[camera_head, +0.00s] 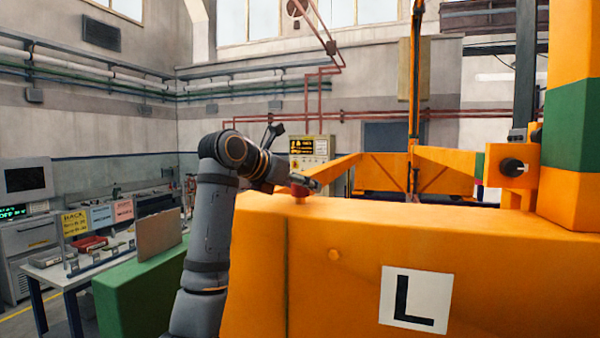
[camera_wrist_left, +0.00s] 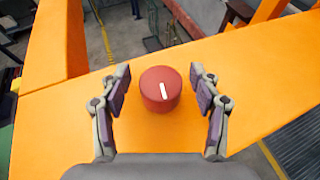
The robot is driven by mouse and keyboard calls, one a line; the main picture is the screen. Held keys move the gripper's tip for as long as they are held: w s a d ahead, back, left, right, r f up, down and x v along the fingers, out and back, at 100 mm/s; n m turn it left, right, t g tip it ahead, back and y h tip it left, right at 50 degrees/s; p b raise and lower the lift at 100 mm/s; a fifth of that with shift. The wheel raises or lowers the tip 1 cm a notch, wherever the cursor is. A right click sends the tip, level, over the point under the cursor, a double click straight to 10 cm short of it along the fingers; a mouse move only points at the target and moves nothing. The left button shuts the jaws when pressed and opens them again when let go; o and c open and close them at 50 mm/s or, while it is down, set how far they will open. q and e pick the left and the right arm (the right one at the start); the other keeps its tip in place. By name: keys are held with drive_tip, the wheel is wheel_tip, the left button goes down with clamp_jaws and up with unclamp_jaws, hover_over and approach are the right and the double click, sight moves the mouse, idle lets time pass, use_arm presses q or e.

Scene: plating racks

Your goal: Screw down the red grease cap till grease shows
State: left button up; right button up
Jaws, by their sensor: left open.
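The red grease cap (camera_wrist_left: 160,92) is a short round cap with a white stripe on top. It stands on the top face of the orange machine body (camera_head: 400,238). In the left wrist view it sits between the two open fingers of my left gripper (camera_wrist_left: 162,92), with a gap on each side. The stripe runs nearly up and down in that view. In the head view the cap (camera_head: 299,191) is partly covered by my left gripper (camera_head: 310,182), which reaches over it from the left. No grease is visible around the cap. My right gripper is not in view.
An orange beam frame (camera_head: 440,165) stands behind the cap, with an orange and green column (camera_head: 570,130) at right. A box with a black knob (camera_head: 513,166) is beside the column. A green block (camera_head: 140,280) and a workbench (camera_head: 60,270) are at left.

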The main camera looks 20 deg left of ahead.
use_arm(q)
drive_tip(key=shift+w+d+f, duration=0.15)
drive_tip(key=c, duration=1.2)
drive_tip(key=m+g+h, duration=0.2)
drive_tip(key=m+h, duration=0.1)
drive_tip(key=shift+m+h, duration=0.4)
drive_tip(key=m+g+h, duration=0.3)
drive_tip(key=m+g, duration=0.1)
drive_tip(key=shift+m+g, duration=0.7)
drive_tip(key=shift+g, duration=0.2)
